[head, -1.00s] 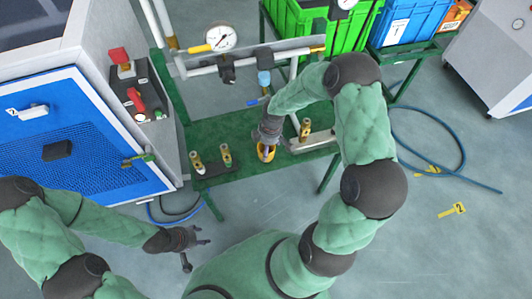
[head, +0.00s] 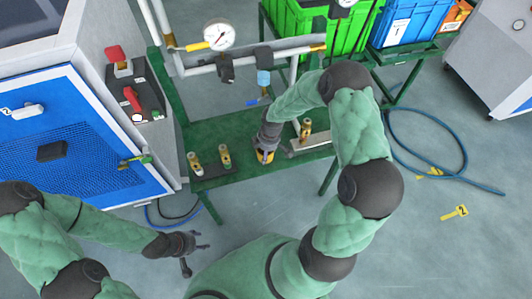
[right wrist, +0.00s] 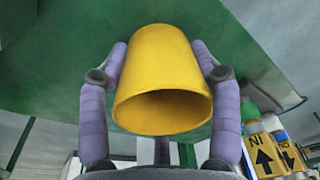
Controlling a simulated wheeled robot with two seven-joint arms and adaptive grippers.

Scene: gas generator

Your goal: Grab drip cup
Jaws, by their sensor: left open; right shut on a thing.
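The yellow drip cup (head: 265,157) is at the front part of the green bench, partly hidden by my right gripper (head: 264,150). In the right wrist view the cup (right wrist: 163,75) sits between the two purple-grey fingers (right wrist: 160,82), which press on its sides. Its wide open mouth faces the camera. I cannot tell whether the cup touches the bench or is just clear of it. My left gripper (head: 196,252) is open and empty, low at the left in front of the bench, away from the cup.
The green bench (head: 232,128) carries a dark block (head: 210,172) with brass fittings left of the cup and a grey plate (head: 312,142) with another fitting at right. Pipes with a gauge (head: 219,35) stand behind. A blue-doored cabinet (head: 75,150) is at left.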

